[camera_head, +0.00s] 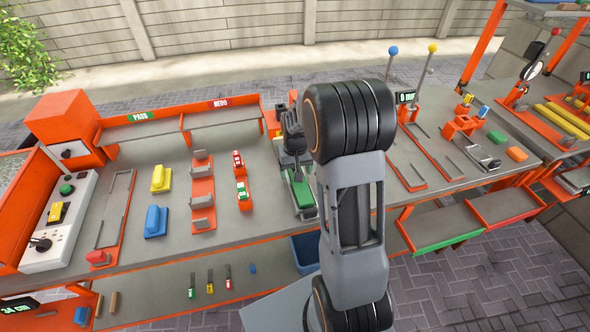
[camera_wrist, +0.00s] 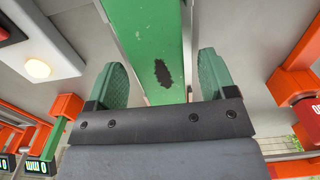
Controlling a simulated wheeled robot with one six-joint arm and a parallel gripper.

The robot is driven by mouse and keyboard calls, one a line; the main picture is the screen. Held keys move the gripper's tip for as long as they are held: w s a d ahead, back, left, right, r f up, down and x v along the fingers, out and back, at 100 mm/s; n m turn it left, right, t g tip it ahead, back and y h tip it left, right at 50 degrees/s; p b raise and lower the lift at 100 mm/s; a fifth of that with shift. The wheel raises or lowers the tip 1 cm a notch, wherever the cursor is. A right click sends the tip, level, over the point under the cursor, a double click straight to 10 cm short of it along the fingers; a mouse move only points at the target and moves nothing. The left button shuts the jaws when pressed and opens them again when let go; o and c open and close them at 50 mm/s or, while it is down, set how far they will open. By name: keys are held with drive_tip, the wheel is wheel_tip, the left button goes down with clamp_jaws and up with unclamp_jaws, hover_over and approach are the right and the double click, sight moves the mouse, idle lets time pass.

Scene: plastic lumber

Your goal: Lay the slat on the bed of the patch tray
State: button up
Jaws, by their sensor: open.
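A green slat (camera_wrist: 155,30) with a dark, ragged patch on its face runs away between my fingers in the wrist view. In the head view a green piece (camera_head: 301,190), which looks like the same slat, lies on a narrow grey holder (camera_head: 309,213) on the bench. I cannot tell for sure whether that holder is the patch tray. My gripper (camera_wrist: 161,82) is open, with one green-padded finger on each side of the slat and a gap to both edges. My arm hides part of this spot in the head view.
Left of it stand small red-and-green blocks (camera_head: 241,193), an orange rack (camera_head: 202,194), and yellow (camera_head: 161,179) and blue (camera_head: 156,221) handled blocks. A white control box (camera_head: 60,222) is at far left. Right are upright rods with blue (camera_head: 393,50) and yellow (camera_head: 433,48) knobs.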

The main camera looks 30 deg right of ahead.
wheel_tip(320, 180, up, 14)
idle(0.6)
drive_tip(key=shift+f, duration=0.1)
drive_tip(key=s+a+n+t, duration=0.1)
drive_tip(key=s+a+t, duration=0.1)
drive_tip(key=s+a, duration=0.3)
drive_tip(key=s+a+n+t, duration=0.1)
drive_tip(key=s+a, duration=0.3)
drive_tip(key=s, duration=0.7)
drive_tip(key=shift+a+n+t, duration=0.3)
drive_tip(key=shift+a+t, duration=0.1)
drive_tip(key=shift+f, duration=0.1)
